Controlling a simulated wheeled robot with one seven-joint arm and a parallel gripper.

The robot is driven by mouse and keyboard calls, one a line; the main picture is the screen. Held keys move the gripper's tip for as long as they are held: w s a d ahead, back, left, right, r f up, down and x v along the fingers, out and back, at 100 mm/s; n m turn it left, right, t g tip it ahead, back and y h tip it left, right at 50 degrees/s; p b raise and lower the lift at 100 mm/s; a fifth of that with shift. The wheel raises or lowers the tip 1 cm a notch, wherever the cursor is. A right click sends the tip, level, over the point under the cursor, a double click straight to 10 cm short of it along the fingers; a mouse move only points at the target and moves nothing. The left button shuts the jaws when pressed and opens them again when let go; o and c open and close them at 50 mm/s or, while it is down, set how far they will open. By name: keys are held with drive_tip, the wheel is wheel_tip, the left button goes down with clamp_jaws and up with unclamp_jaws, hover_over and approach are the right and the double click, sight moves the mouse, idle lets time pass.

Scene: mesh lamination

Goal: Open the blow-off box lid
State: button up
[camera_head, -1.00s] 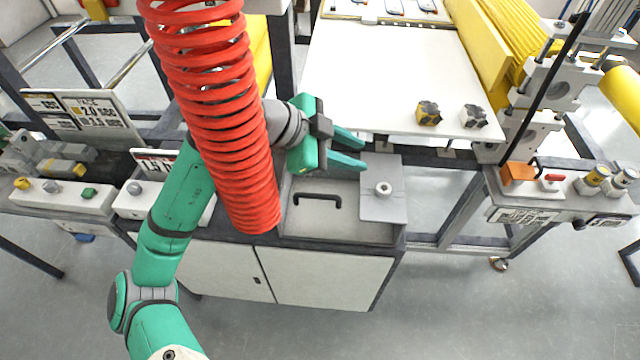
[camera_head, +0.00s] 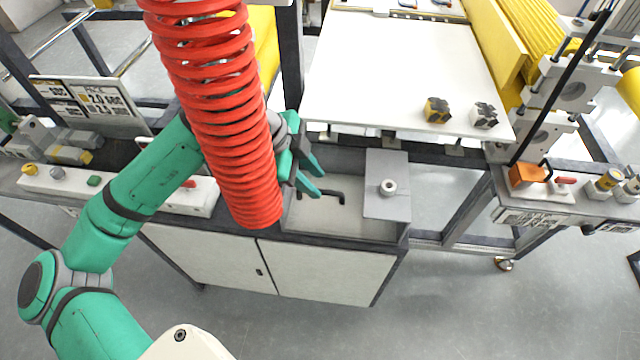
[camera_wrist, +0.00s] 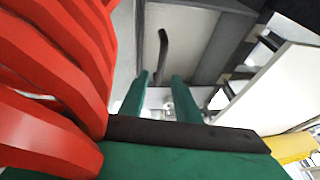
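The blow-off box is the low cabinet (camera_head: 320,274) in the middle, with a recessed top. A pale lid panel (camera_head: 335,222) lies flat in it and bears a black bar handle (camera_head: 333,196). My gripper (camera_head: 321,182) hangs over the left part of the panel, its green fingers spread and pointing right, close to the handle's left end. In the wrist view the open fingers (camera_wrist: 160,75) are empty, and the handle (camera_wrist: 163,45) shows beyond their tips. I cannot tell whether a finger touches it. The red coil hides part of my gripper and the panel's left edge.
A grey plate with a round knob (camera_head: 388,188) covers the box's right side. Behind is a white table (camera_head: 400,70) with a yellow-and-black block (camera_head: 436,110) and a white-and-black block (camera_head: 484,116).

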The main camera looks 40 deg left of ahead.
sight(325, 191)
drive_tip(key=x, duration=0.3)
drive_tip(key=shift+f, duration=0.25)
drive_tip(key=shift+d, duration=0.1)
clamp_jaws()
drive_tip(key=shift+w+r, duration=0.1)
drive_tip(key=shift+w, duration=0.05)
